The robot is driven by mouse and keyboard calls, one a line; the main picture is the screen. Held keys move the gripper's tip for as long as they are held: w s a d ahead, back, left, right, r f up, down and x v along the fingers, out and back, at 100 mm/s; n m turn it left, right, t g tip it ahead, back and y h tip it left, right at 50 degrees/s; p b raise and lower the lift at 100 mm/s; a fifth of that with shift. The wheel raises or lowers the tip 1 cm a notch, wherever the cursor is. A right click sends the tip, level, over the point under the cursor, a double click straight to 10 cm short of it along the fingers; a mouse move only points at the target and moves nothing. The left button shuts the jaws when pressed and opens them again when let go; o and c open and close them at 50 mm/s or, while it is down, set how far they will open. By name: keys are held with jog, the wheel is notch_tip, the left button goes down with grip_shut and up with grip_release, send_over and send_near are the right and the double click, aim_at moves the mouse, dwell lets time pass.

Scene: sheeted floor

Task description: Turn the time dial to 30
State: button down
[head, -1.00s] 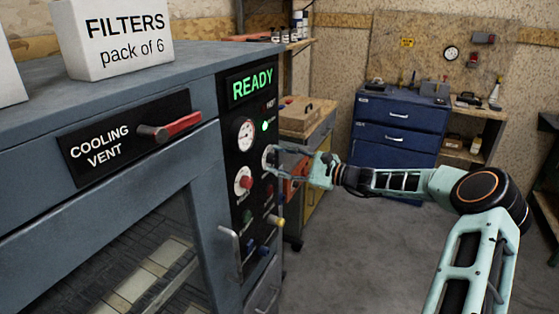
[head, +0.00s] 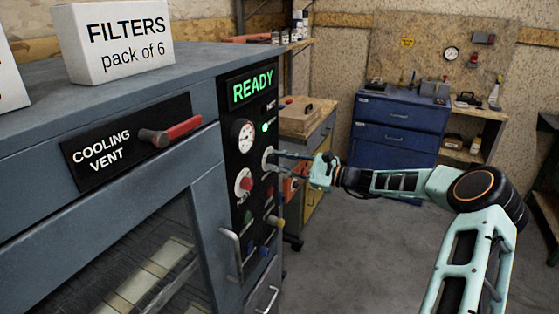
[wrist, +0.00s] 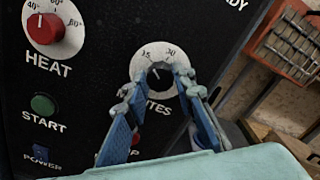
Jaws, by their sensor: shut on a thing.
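The time dial (wrist: 159,76) shows in the wrist view as a black knob on a pale round scale marked 15 and 30. A small light mark on the knob points up toward the scale, nearer 15 than 30 as far as I can tell. My gripper (wrist: 160,88) has one finger on each side of the dial and is shut on its knob. The fingers hide part of the scale and of the word below it. In the head view my gripper (head: 274,158) reaches the panel from the right, and its fingertips cover much of the dial.
The black panel (head: 250,190) shows a lit READY sign (head: 252,91). A red HEAT knob (wrist: 43,28) and green START button (wrist: 43,104) lie left of the dial. A door handle (head: 231,250) projects below. Open floor (head: 350,250) lies to the right.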

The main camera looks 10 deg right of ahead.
jog(key=m+p, duration=0.3)
jog(key=m, duration=0.2)
jog(key=shift+r, duration=0.15)
jog(key=m+p, duration=0.2)
jog(key=m, duration=0.3)
jog(key=shift+m+p, duration=0.3)
jog(key=c, duration=1.6)
grip_release()
jog(key=shift+d, duration=0.1)
jog(key=v, duration=1.2)
